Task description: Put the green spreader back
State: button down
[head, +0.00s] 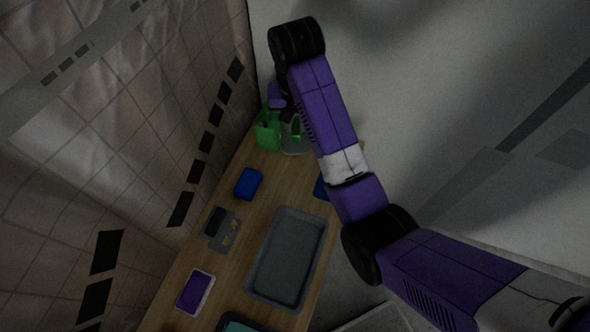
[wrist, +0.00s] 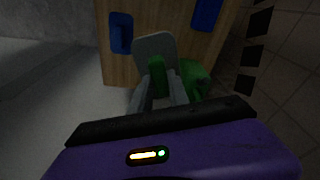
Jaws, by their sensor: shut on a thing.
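The green spreader (wrist: 157,72) is between my gripper's fingers (wrist: 160,92) in the wrist view. Its green grip is upright between the two grey fingers, and a grey flat plate (wrist: 155,44) lies just beyond it; I cannot tell if the plate is part of it. In the head view, the green piece (head: 296,129) shows beside my gripper (head: 291,116) at the far end of the table, partly hidden by my arm. My gripper is shut on it. A bulkier green object (head: 267,132) stands just left of it, and also shows right of the fingers in the wrist view (wrist: 195,80).
The wooden table (head: 222,262) holds a blue block (head: 248,184), a grey plate with a dark block (head: 222,228), a grey tray (head: 288,258) and a purple-and-white item (head: 195,291). A tiled wall runs along the left. Another blue item is partly behind my arm.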

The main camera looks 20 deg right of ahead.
aim_at(295, 142)
notch_tip(295, 142, down, 20)
jog(key=shift+r+b, duration=0.15)
jog(key=shift+b, duration=0.85)
jog(key=c, duration=1.3)
grip_release()
jog(key=shift+o, duration=0.2)
jog(key=shift+r, duration=0.1)
jog(key=r, duration=0.4)
jog(key=s+r, duration=0.1)
jog(key=r, duration=0.6)
jog(key=shift+s+a+r, duration=0.3)
jog(key=shift+a+r, duration=0.05)
